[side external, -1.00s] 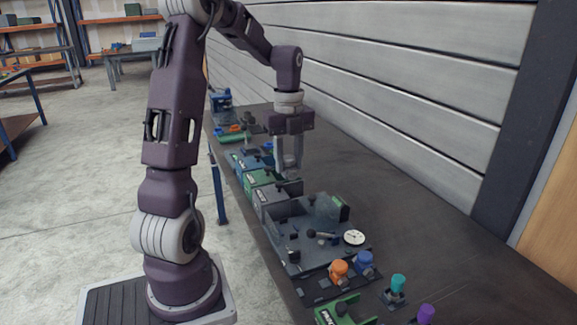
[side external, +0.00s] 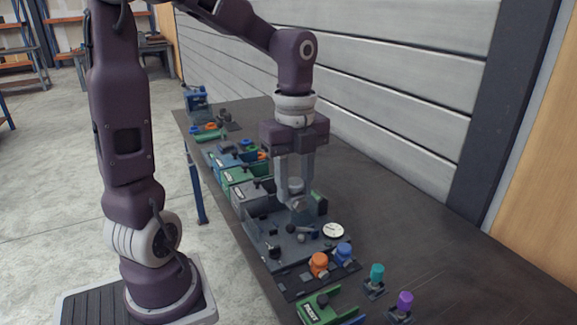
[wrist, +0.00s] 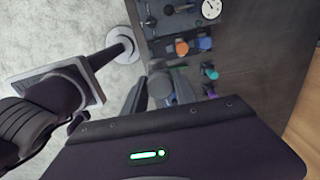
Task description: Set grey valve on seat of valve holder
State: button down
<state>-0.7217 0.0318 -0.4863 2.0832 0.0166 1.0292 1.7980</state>
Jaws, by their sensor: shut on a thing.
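My gripper (side external: 296,192) is above the grey tray on the bench, pointing down. It is shut on the grey valve (side external: 296,185), which sits between the two fingers. In the wrist view the valve (wrist: 161,88) shows between the fingers, partly hidden by them. A dark valve holder (side external: 291,284) lies at the tray's near end. It carries an orange valve (side external: 319,265) and a blue valve (side external: 343,253). My gripper is apart from the holder, farther back along the bench.
The grey tray (side external: 262,246) holds small dark parts and a white dial (side external: 333,230). A teal valve (side external: 376,274) and a purple valve (side external: 405,301) stand on small bases at right. A green holder (side external: 318,307) is in front. The bench's right side is bare.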

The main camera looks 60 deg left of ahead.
jog(key=f, duration=1.9)
jog(key=shift+s+d, duration=0.1)
jog(key=shift+d, duration=0.1)
jog(key=shift+f, duration=1.15)
jog(key=shift+f, duration=0.5)
jog(key=c, duration=0.5)
grip_release()
